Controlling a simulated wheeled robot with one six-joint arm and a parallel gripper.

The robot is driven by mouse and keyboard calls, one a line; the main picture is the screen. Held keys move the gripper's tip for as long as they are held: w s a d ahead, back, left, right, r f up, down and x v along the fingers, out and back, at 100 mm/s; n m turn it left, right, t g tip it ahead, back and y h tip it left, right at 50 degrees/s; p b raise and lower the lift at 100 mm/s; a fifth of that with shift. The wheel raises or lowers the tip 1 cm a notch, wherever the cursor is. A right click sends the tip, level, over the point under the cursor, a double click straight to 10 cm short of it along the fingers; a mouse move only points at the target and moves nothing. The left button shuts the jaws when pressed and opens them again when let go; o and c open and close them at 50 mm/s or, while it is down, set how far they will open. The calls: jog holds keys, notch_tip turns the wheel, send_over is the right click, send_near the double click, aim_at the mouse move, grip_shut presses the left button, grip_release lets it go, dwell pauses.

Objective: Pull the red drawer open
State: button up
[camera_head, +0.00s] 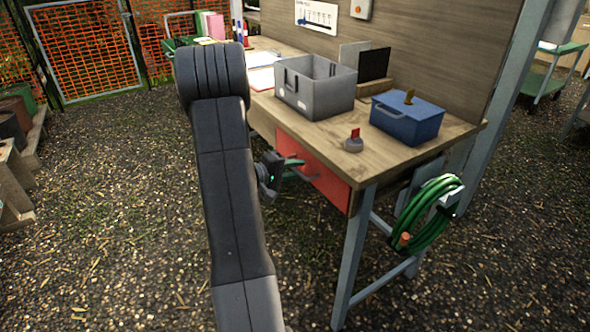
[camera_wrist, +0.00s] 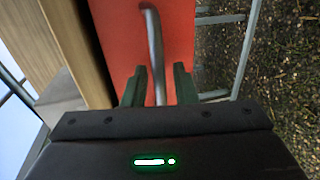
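The red drawer (camera_head: 328,184) sits under the wooden table top, its front about flush with the table edge, so it looks closed. In the wrist view the red drawer front (camera_wrist: 120,45) fills the upper middle. Its grey bar handle (camera_wrist: 154,40) runs down between the two green fingers of my gripper (camera_wrist: 160,84). The fingers stand apart, with a gap visible on both sides of the handle. In the head view my gripper (camera_head: 296,170) is at the drawer front by the handle, partly hidden behind my arm.
On the wooden table (camera_head: 378,158) stand a grey bin (camera_head: 318,92), a blue box (camera_head: 408,120) and a small grey item with a red top (camera_head: 354,142). A coiled green hose (camera_head: 428,215) hangs at the table's right end. The gravel ground before the drawer is clear.

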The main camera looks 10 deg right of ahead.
jog(key=shift+d, duration=0.1)
grip_shut()
jog(key=f+b+v, duration=0.2)
jog(key=b+v, duration=0.1)
jog(key=v, duration=0.9)
jog(key=a+f+b+v, duration=0.1)
jog(key=f+b+v, duration=0.2)
jog(key=v, duration=0.9)
jog(key=shift+s+a, duration=0.15)
